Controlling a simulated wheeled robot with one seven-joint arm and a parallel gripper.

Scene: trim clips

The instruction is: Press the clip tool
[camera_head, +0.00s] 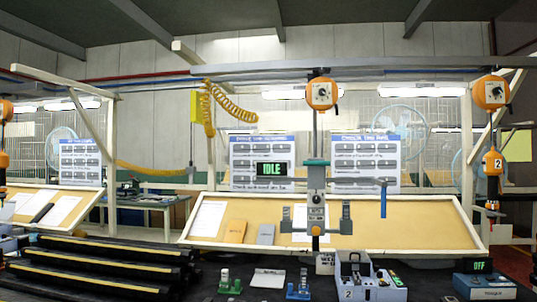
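A grey crossbar with two upright pads looks like my gripper (316,218), seen from behind, in the middle of the picture. Its pads stand wide apart, so it looks open. A grey body with a teal top (316,163) stands in line above it, below an orange hanging balancer (321,93). An orange part (316,231) shows at the crossbar; I cannot tell whether it belongs to a hanging tool. Another orange hanging tool (493,162) marked 2 hangs far right, apart from my gripper. Which one is the clip tool is unclear. A display (272,169) reads IDLE.
A blue-grey unit (368,278) marked 2, a green stand (229,284) and a blue stand (299,287) sit on the dark bench. A box (484,285) reads OFF at right. Long black trim pieces (100,265) lie left. A sloped board (435,225) stands behind.

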